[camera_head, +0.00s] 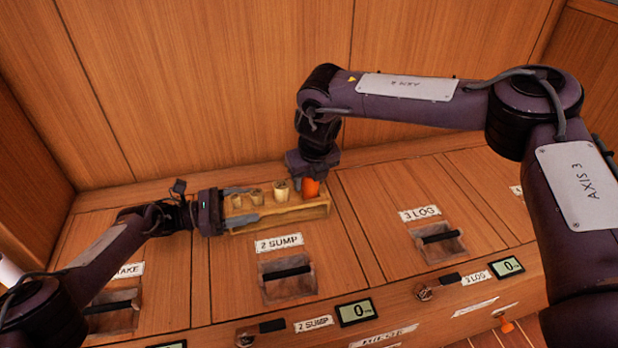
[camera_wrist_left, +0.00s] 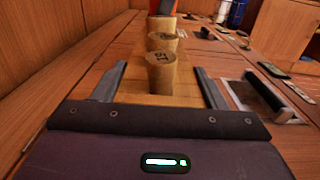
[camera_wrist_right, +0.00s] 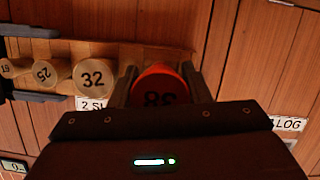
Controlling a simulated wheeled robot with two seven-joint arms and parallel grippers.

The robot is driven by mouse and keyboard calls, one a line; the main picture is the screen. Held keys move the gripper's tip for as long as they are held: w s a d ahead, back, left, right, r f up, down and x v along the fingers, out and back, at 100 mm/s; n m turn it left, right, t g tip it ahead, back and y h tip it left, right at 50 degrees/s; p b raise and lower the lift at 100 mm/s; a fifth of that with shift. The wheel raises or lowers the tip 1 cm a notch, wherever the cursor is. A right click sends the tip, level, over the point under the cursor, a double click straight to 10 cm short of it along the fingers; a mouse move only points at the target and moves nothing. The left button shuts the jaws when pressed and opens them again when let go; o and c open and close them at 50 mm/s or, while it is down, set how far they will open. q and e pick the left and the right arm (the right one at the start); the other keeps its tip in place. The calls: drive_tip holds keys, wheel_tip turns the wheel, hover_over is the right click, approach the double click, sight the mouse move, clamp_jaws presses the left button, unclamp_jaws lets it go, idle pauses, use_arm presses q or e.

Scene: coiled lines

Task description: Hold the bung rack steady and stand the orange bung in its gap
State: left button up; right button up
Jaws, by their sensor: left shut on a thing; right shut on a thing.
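The wooden bung rack (camera_head: 290,217) lies on the bench top behind the 2 SUMP label. My left gripper (camera_head: 242,207) is shut on its left end, with fingers along both long sides in the left wrist view (camera_wrist_left: 152,90). The orange bung (camera_head: 310,188), marked 38 in the right wrist view (camera_wrist_right: 160,88), is at the rack's right end. My right gripper (camera_head: 308,178) is shut on it from above. It looks roughly upright and in line with the other bungs; its lower end is hidden, so I cannot tell whether it is seated.
Three tan bungs stand in the rack, marked 32 (camera_wrist_right: 94,77), 25 (camera_wrist_right: 52,73) and 19 (camera_wrist_right: 15,68). A recessed handle (camera_head: 288,278) is in front. A wooden wall (camera_head: 200,80) rises behind. The bench right of the rack is clear up to the 3 LOG label (camera_head: 420,213).

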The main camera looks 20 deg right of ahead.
drive_tip(key=shift+f, duration=0.55)
idle(2.9)
drive_tip(key=shift+r, duration=0.2)
drive_tip(key=shift+r, duration=0.2)
idle(0.6)
drive_tip(key=shift+f, duration=0.4)
idle(0.7)
drive_tip(key=shift+r, duration=0.45)
idle(0.6)
idle(0.3)
